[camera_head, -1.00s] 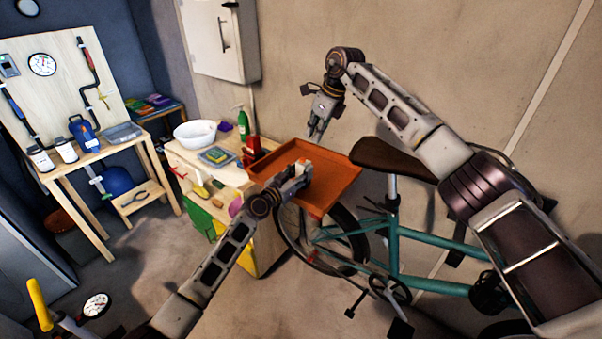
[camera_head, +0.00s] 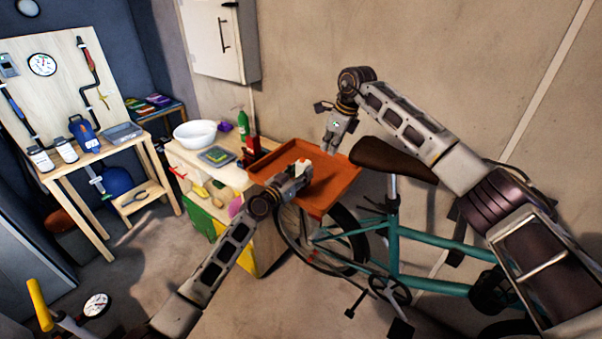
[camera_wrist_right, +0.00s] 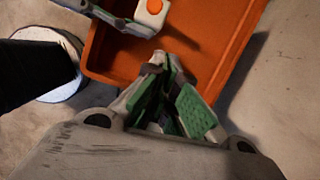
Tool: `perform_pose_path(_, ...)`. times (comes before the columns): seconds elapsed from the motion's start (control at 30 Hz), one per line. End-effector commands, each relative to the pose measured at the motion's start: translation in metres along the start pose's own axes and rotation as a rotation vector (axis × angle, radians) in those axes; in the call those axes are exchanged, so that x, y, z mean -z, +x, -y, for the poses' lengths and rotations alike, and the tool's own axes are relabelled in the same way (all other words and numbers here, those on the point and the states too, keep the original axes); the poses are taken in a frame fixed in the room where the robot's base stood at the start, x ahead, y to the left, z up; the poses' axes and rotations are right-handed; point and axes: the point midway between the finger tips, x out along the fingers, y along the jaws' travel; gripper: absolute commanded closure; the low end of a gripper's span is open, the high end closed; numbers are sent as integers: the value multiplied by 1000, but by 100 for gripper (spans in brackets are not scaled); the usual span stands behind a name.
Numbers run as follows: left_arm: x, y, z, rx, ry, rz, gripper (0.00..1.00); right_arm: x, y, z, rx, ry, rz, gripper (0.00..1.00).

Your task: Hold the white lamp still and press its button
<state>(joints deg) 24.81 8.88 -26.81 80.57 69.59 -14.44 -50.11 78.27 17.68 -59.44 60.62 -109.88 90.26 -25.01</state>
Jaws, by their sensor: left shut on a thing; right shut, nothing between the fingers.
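The white lamp (camera_head: 302,166) is a small white block held over the orange tray (camera_head: 340,187). In the right wrist view the lamp (camera_wrist_right: 148,17) shows its round orange button (camera_wrist_right: 154,6) at the top edge. My left gripper (camera_head: 300,174) is shut on the lamp; one of its fingers also shows beside the lamp in the right wrist view. My right gripper (camera_head: 330,149) is shut and empty, pointing down over the tray's far part. In the right wrist view its fingertips (camera_wrist_right: 157,58) are apart from the lamp. The lamp's underside is hidden.
A teal bicycle (camera_head: 430,249) with a brown saddle (camera_head: 393,159) stands right of the tray, close to my right arm. The worktop left of it holds a white bowl (camera_head: 195,134), a green bottle (camera_head: 242,123) and small items. The wall is behind.

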Motion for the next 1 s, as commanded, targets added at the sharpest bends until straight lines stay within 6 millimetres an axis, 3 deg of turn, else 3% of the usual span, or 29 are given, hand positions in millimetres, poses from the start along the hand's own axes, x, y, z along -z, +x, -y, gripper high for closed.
perform_pose_path(1.0,0,0,0,0,0,1,90,-66,-31,-12,391,-1017,81,100)
